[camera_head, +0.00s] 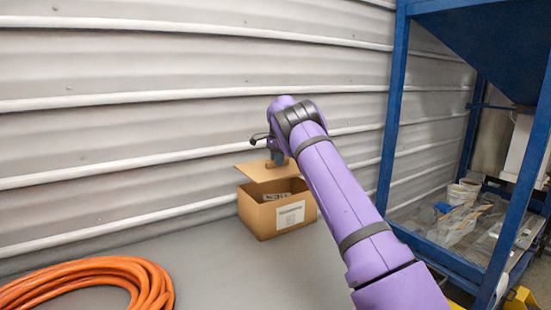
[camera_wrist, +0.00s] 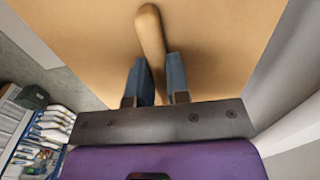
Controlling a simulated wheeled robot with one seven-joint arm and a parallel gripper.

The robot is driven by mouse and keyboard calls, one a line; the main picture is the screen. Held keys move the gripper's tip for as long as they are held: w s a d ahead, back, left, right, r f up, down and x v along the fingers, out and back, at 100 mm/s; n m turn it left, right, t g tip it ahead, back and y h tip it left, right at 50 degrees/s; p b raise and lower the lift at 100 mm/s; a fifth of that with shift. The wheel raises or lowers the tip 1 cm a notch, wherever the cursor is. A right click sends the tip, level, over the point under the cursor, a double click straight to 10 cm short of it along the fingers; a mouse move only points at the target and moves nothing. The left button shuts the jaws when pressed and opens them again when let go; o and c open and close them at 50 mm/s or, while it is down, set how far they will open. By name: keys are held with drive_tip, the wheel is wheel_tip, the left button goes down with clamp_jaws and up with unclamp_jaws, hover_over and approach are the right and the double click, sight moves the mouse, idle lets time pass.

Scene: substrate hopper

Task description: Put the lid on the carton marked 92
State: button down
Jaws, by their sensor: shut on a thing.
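The open cardboard carton (camera_head: 258,219) stands on the grey surface by the corrugated wall, with a white label on its front; the number is too small to read. Some dark and grey contents show inside. The lid (camera_head: 262,170) is a flat tan board with a wooden handle, held above the carton, over its back part. My gripper (camera_head: 275,158) is above the lid. In the wrist view my gripper (camera_wrist: 157,82) is shut on the handle (camera_wrist: 150,38) of the lid (camera_wrist: 85,40). The carton is hidden there behind the lid.
A coiled orange hose (camera_head: 100,280) lies at the front left. A blue steel frame (camera_head: 392,110) with a hopper stands at the right, with buckets and bags on its low shelf. The grey surface (camera_head: 225,275) between hose and carton is clear.

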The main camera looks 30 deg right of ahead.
drive_tip(key=shift+f, duration=3.2)
drive_tip(key=shift+f, duration=0.6)
drive_tip(key=c, duration=1)
unclamp_jaws()
drive_tip(key=shift+r, duration=0.1)
wheel_tip(320, 180, up, 10)
drive_tip(key=shift+f, duration=0.1)
drive_tip(key=shift+r, duration=0.4)
